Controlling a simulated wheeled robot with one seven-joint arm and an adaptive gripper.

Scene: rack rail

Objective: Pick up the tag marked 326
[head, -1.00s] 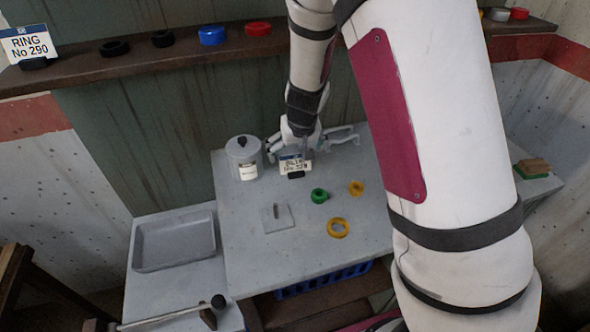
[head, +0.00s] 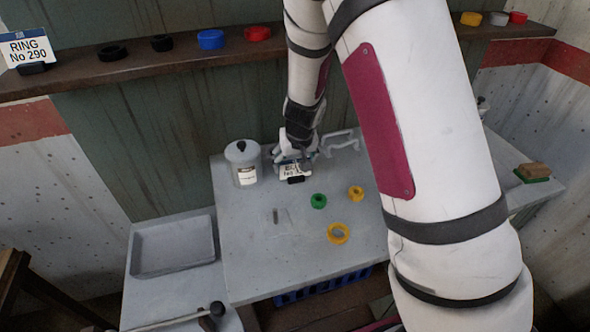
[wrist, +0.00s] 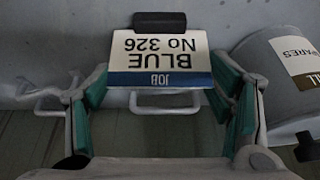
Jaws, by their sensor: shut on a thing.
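The tag (wrist: 160,58) is a white card with a blue band, reading JOB, BLUE, No 326, upside down in the wrist view. Its black foot (wrist: 161,20) shows at the top of that view. My gripper (wrist: 160,85) has its teal-padded fingers at the two side edges of the card and is shut on it. In the head view the tag (head: 291,170) stands on the grey table near the back edge, with my gripper (head: 293,160) coming down on it from behind. I cannot tell whether its foot still touches the table.
A grey canister (head: 243,165) stands close left of the tag, and a pale handle-shaped piece (head: 342,143) lies to the right. A green ring (head: 319,201) and yellow rings (head: 338,233) lie in front. A tray (head: 174,247) is at lower left. A shelf (head: 130,68) runs behind.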

